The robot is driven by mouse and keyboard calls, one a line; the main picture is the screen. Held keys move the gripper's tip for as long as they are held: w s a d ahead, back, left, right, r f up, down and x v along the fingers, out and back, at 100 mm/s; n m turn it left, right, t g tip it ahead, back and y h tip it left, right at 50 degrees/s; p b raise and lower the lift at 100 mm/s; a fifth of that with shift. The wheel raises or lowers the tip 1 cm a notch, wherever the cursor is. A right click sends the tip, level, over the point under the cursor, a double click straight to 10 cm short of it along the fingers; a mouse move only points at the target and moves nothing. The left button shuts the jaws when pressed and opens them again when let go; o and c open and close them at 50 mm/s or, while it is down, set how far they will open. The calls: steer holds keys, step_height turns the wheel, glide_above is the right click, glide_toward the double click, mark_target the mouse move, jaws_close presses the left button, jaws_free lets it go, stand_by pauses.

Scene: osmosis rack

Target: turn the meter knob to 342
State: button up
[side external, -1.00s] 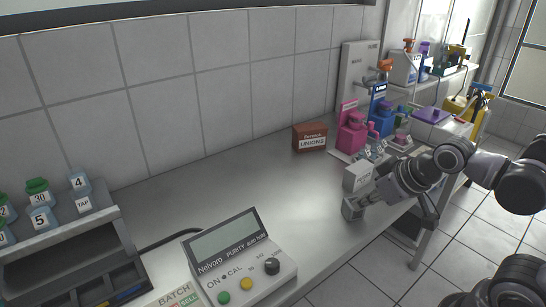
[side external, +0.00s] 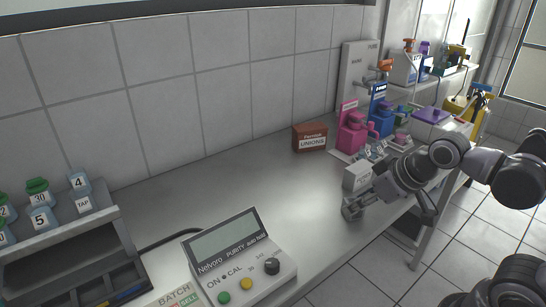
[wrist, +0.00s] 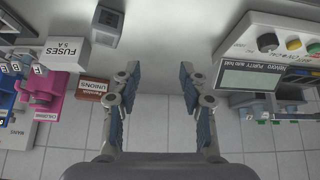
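The meter (side external: 265,289) stands at the front of the bench in the side view, its display (side external: 223,239) showing no readable number. Its black knob (side external: 272,266) is at the right of the panel, beyond a green and a yellow button; the pointer setting is too small to read. In the wrist view the meter (wrist: 236,48) is at upper right, upside down, with the knob (wrist: 267,42) at its left. My gripper (wrist: 158,84) is open and empty there, its fingers apart.
A white fuses box (side external: 357,177) and a small grey block (wrist: 107,24) are near my gripper. A brown unions box (side external: 310,138) and pink and blue bottles stand farther back. A bottle rack (side external: 120,232) is left of the meter. The bench between is clear.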

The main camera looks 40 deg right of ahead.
steer(key=w+a+r+n+g, duration=0.3)
steer(key=w+a+n+g, duration=0.1)
steer(key=a+n, duration=0.5)
steer(key=n+g, duration=0.3)
steer(key=n, duration=0.4)
glide_toward(271, 264)
step_height(271, 264, down, 9)
steer(key=shift+s+r, duration=0.1)
jaws_close()
